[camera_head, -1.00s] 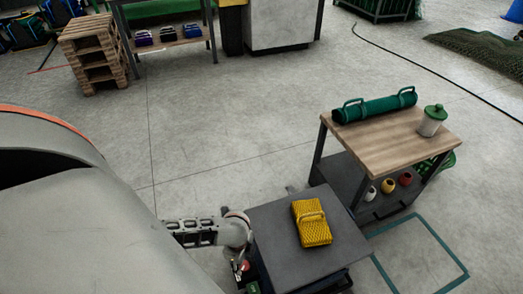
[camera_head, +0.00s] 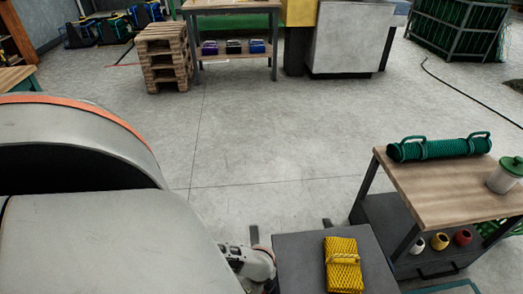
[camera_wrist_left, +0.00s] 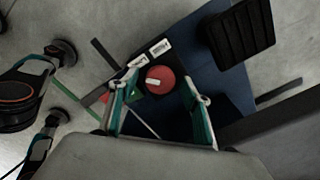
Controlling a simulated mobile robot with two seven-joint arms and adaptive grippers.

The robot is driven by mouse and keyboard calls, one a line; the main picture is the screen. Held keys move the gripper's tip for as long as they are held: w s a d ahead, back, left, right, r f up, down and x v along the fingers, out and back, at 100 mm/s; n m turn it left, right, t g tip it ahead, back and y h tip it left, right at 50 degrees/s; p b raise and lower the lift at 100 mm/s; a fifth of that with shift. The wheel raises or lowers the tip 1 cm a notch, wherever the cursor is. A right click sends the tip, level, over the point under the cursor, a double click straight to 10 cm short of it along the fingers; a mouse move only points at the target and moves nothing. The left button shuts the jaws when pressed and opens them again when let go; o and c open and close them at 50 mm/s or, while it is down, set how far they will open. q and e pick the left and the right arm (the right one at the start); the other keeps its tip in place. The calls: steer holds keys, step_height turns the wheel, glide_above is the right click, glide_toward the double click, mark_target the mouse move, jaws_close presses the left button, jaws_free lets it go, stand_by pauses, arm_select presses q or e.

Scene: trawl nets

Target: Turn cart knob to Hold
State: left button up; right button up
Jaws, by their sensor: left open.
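The red round knob (camera_wrist_left: 160,79) shows in the left wrist view, with a pale mark on its face. It sits on a dark blue panel of the cart, beside two small white labels (camera_wrist_left: 150,53) with dark print too small to read. My left gripper (camera_wrist_left: 159,92) is open, its two teal-edged fingers on either side of the knob; contact cannot be told. In the head view the cart's dark top (camera_head: 300,252) is at the bottom, and the knob is out of frame. My right gripper is not in view.
A folded yellow net (camera_head: 343,268) lies on the cart top. Stacked pallets (camera_head: 163,58) stand at the back left. The middle floor is clear.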

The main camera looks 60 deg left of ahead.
arm_select(q)
steer(key=shift+r, duration=0.1)
steer(key=c, duration=1.1)
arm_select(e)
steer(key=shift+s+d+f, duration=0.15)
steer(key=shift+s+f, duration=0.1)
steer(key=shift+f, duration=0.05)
